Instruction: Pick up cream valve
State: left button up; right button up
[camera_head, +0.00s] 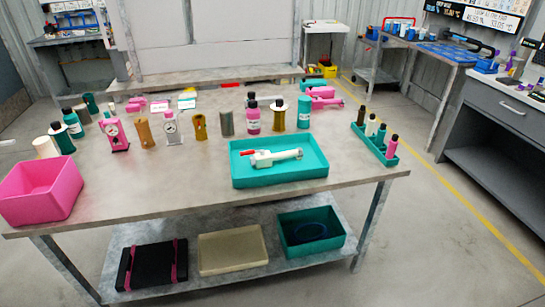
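A cream valve (275,157) with a small red part at its left end lies on its side in a shallow teal tray (300,181) near the front of the table. It appears to be the only item in the tray. Neither of my grippers shows in the head view, and nothing touches the valve.
The grey table (170,190) has a pink bin (42,205) at front left and a teal rack of bottles (373,143) at right. Bottles, gauges and cylinders stand in a row behind the tray. The tabletop between bin and tray is clear. Bins sit on the lower shelf (190,285).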

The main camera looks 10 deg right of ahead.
aim_at(260, 161)
jog(key=i+l+u, duration=0.2)
jog(key=l, duration=0.2)
jog(key=l+u, duration=0.2)
jog(key=l, duration=0.2)
jog(key=i+l+u, duration=0.2)
jog(key=l, duration=0.2)
jog(key=k, duration=0.1)
